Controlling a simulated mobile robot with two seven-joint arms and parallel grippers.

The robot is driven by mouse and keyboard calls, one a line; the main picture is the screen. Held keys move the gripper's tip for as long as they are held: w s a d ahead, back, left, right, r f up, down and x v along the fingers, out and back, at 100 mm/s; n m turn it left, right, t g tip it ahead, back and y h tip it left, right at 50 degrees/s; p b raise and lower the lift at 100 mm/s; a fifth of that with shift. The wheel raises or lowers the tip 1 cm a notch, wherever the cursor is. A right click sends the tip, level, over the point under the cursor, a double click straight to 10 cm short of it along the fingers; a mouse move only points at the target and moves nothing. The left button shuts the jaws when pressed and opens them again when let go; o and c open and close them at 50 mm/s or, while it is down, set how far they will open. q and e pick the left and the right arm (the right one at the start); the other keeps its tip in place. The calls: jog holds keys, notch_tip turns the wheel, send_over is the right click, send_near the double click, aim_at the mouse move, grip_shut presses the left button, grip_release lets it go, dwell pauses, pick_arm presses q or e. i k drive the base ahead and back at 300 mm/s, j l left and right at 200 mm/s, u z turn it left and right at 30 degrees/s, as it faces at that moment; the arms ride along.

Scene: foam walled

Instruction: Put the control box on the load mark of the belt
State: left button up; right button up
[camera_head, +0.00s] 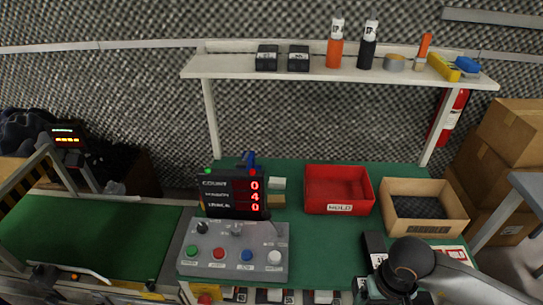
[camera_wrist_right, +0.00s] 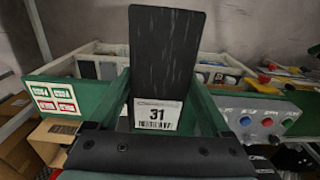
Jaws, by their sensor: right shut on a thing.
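A black box (camera_wrist_right: 157,55) with a white label reading 31 stands upright between the fingers of my right gripper (camera_wrist_right: 162,82), which is shut on it. In the head view this black box (camera_head: 375,244) shows above the bench near its front right, partly hidden by my right wrist. I cannot tell whether it touches the bench. The green belt (camera_head: 100,235) lies at the far left, well away from the box, and I cannot make out a load mark on it. A grey control panel (camera_head: 232,262) with a joystick and coloured buttons sits between them. My left gripper is not in view.
A counter display (camera_head: 232,194) stands behind the panel. A red bin (camera_head: 338,209) and a cardboard tray (camera_head: 420,226) stand at the bench's back right. A shelf (camera_head: 320,72) with bottles and small black boxes spans above. A scanner post (camera_head: 70,150) stands by the belt.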

aim_at(141, 239)
jog(key=i+j+u, duration=0.1)
jog(key=j, duration=0.3)
jog(key=i+j+u, duration=0.15)
jog(key=j, duration=0.3)
jog(key=j+u, duration=0.1)
jog(key=j, duration=0.3)
jog(key=i+j+u, duration=0.15)
jog(key=j, duration=0.2)
jog(key=i+j+u, duration=0.1)
jog(key=j, duration=0.3)
jog(key=i+j+u, duration=0.25)
jog(key=i+j, duration=0.2)
jog(key=j, duration=0.25)
